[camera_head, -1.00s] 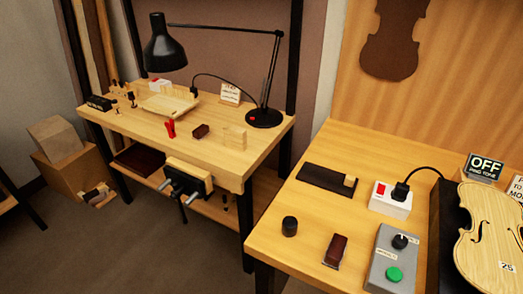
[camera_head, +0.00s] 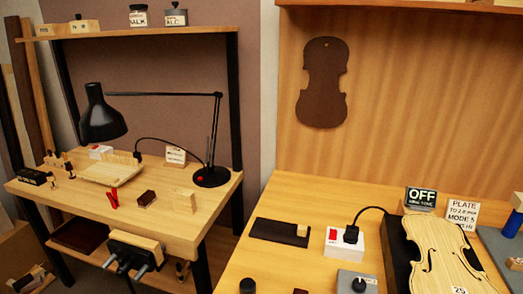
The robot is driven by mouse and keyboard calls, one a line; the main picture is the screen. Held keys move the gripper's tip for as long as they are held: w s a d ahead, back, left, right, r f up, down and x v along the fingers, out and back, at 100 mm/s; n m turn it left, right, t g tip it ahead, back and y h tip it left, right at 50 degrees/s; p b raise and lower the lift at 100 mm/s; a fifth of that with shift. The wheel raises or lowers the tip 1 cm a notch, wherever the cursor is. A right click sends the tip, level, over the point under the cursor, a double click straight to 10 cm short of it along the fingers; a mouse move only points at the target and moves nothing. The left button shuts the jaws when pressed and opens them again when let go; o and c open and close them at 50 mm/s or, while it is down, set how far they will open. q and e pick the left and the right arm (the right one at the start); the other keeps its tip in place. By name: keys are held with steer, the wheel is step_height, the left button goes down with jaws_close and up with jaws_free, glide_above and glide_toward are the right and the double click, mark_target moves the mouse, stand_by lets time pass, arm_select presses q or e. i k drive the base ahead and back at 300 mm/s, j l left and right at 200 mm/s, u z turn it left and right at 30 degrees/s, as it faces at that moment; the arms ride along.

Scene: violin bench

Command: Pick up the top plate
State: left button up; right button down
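The top plate (camera_head: 432,248) is a pale violin plate with f-holes and a tag reading 25. It lies on a black pad (camera_head: 396,255) at the right of the near bench, and its lower end is cut off by the picture's bottom edge. No gripper touches the part that shows. Neither of my grippers is in view.
Beside the plate are a white switch box (camera_head: 344,243) with a black plug, a dark block (camera_head: 281,231), a grey knob box (camera_head: 357,282), an OFF sign (camera_head: 421,198) and a plate note (camera_head: 462,213). A second bench (camera_head: 150,225) with a black lamp (camera_head: 102,118) stands left.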

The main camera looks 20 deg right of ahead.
mark_target(450, 273)
steer(key=z, duration=1.8)
steer(key=u, duration=0.2)
steer(key=l+u, duration=0.7)
steer(key=k+l+u, duration=0.15)
steer(key=l, duration=0.35)
steer(key=l+u, duration=0.15)
steer(key=l, duration=0.35)
steer(key=k+l, duration=0.1)
steer(key=l, duration=0.3)
steer(key=k+l, duration=0.1)
steer(key=l, duration=0.3)
steer(key=k+l, duration=0.15)
steer(key=l, duration=0.25)
steer(key=k+l, duration=0.1)
steer(key=l, duration=0.3)
